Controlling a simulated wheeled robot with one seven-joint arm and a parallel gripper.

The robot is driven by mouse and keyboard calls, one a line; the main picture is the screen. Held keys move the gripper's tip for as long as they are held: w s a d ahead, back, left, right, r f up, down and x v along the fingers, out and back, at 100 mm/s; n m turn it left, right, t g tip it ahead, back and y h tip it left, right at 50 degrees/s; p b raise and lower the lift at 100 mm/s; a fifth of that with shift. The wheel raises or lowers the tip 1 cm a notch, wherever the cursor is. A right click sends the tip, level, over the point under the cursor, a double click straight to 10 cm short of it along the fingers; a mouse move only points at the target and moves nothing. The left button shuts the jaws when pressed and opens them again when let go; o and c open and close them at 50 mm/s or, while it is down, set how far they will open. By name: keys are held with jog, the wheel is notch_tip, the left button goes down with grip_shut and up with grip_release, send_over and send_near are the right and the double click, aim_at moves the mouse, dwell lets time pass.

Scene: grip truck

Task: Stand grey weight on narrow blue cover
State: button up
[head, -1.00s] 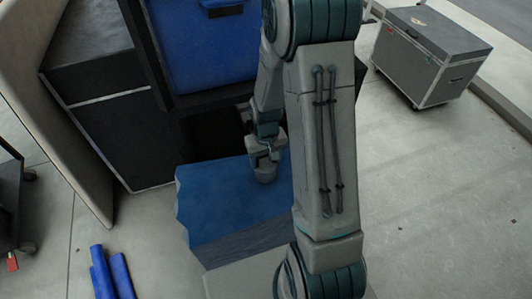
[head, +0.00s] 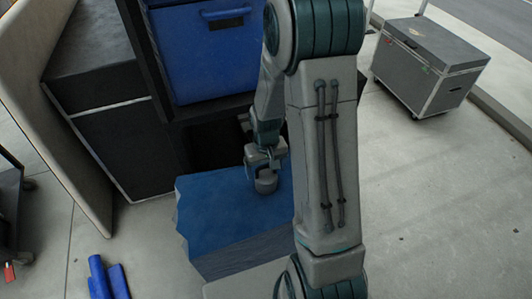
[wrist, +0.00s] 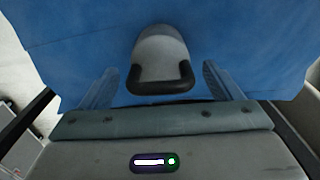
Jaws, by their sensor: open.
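The grey weight (head: 266,184), a rounded piece with a black handle, stands on the top of the blue cover (head: 213,208), near the cover's back right part. In the wrist view the weight (wrist: 160,50) lies between the two fingers, with its dark handle toward the palm. My gripper (wrist: 160,72) is open, with a visible gap between each finger and the weight. My arm hides the cover's right side.
A blue case (head: 205,55) stands on a black shelf behind the cover. A dark cabinet (head: 105,130) is at the left. Blue rolls (head: 108,280) lie on the floor at lower left. A grey wheeled case (head: 430,65) stands at upper right; the floor there is clear.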

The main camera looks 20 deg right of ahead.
notch_tip(320, 180, up, 12)
jog(key=f, duration=0.1)
jog(key=s+a+r+t, duration=0.3)
jog(key=s+r, duration=0.8)
jog(key=s, duration=0.4)
jog(key=shift+r+t+b, duration=0.3)
jog(key=shift+r+b, duration=0.05)
jog(key=shift+w, duration=0.1)
